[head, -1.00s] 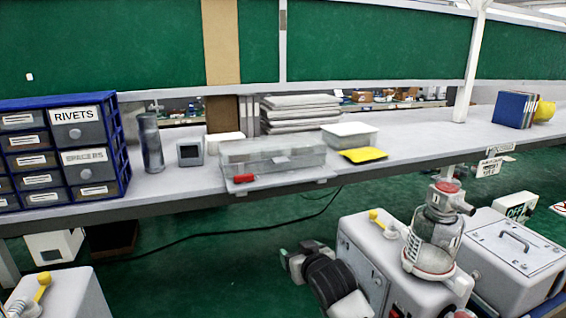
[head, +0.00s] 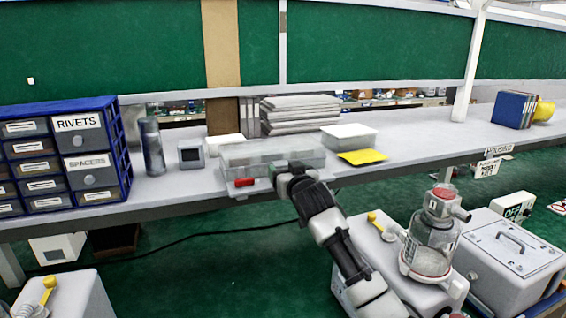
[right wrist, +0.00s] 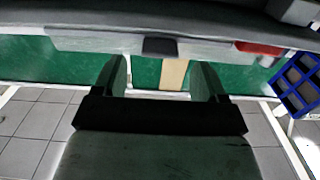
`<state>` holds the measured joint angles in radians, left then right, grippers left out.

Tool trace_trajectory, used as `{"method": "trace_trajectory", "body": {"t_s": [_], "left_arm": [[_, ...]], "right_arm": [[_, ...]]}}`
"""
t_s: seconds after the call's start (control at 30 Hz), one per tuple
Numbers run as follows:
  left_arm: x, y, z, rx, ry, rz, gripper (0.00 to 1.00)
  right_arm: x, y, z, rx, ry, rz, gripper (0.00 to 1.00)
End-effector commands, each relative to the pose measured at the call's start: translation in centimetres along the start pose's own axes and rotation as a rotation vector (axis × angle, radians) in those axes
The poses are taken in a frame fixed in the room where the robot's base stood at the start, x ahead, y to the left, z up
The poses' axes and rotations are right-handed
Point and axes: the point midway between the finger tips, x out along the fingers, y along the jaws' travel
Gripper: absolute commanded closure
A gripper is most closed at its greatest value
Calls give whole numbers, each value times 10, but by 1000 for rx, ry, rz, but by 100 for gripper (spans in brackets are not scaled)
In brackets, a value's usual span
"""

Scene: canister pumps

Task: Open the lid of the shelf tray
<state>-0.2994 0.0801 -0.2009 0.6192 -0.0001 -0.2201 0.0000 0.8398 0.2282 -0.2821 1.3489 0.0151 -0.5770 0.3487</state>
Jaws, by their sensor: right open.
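The shelf tray (head: 232,158) is a grey, box-like tray with a translucent lid on the shelf's front edge; its lid looks closed. A red piece (head: 244,182) is at its front left. In the right wrist view the tray's front (right wrist: 95,40) runs across the top, with a dark tab (right wrist: 160,47) at its middle and the red piece (right wrist: 258,48) to the right. My right gripper (head: 287,166) is at the tray's front; in the wrist view the fingers (right wrist: 161,78) are open, either side of the tab's line and seemingly short of it. My left gripper is out of view.
The shelf (head: 420,148) also holds a blue drawer cabinet (head: 122,150), a dark cylinder (head: 152,147), a small grey device (head: 191,154), a white box (head: 349,137) and a yellow item (head: 362,157). A glass-jar canister pump (head: 432,245) stands below at right, near my arm.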

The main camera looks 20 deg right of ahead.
Motion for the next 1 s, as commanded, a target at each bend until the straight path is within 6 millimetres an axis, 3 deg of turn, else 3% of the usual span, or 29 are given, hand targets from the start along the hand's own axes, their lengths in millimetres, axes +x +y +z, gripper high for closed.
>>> {"method": "trace_trajectory", "body": {"t_s": [0.3,0.7,1.0], "left_arm": [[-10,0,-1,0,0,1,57],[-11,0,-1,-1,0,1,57],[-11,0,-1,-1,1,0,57]], "right_arm": [[28,0,0,-1,-1,0,28],[32,0,0,-2,0,0,28],[32,0,0,-1,-1,0,72]]}}
